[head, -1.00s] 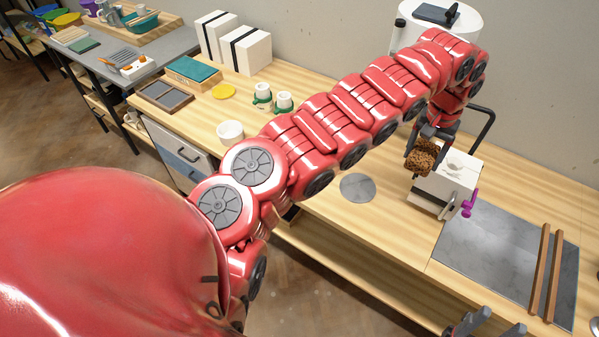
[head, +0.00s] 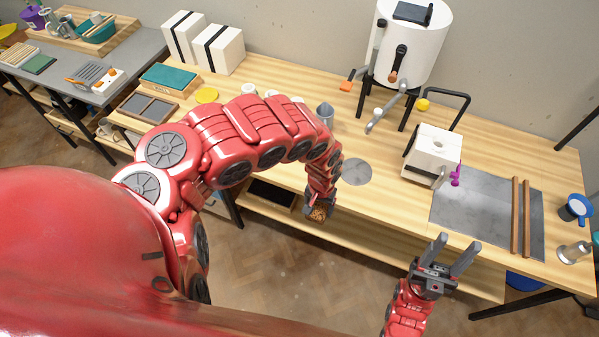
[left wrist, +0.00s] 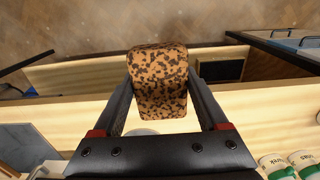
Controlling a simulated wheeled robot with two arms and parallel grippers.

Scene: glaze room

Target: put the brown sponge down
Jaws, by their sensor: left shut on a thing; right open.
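The brown sponge (left wrist: 158,80), tan with dark speckles, is gripped between the two fingers of my left gripper (left wrist: 158,95) in the left wrist view. In the head view the sponge (head: 318,213) shows small at the end of my left gripper (head: 319,203), near the front edge of the wooden table (head: 385,210). The left wrist view shows floor and the table's edge behind the sponge. My right gripper (head: 446,255) is open and empty, in front of the table at the lower right.
A grey disc (head: 357,172) lies on the table right of my left gripper. A white box-shaped device (head: 432,152) and a grey slab (head: 480,215) with two wooden strips (head: 521,215) are further right. A white drum (head: 412,45) stands behind. Bare wood surrounds the disc.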

